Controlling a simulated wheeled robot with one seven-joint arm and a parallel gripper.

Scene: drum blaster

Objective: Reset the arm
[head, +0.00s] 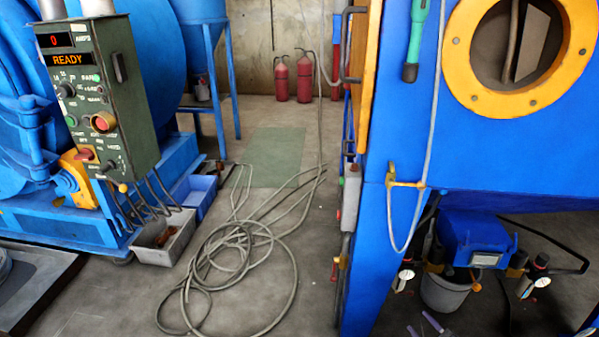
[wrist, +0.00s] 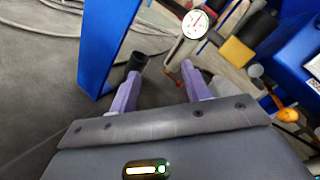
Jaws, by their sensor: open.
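My gripper (wrist: 160,90) shows in the wrist view with its two purple fingers spread apart. It is open, and I see nothing held between the fingers. The fingers also show small at the bottom edge of the head view (head: 422,328), below the blue cabinet (head: 480,150). In the wrist view a round white pressure gauge (wrist: 195,24) lies beyond the fingertips, and a blue cabinet leg (wrist: 106,45) stands to their left. I cannot tell how near the fingertips are to the gauge. The rest of my arm is hidden.
A green control box (head: 100,95) reading READY stands at left beside blue machinery. A coiled grey hose (head: 235,260) lies on the middle floor. Two red extinguishers (head: 305,80) stand at the back. Under the cabinet are a grey bucket (head: 445,292) and gauges (head: 541,282).

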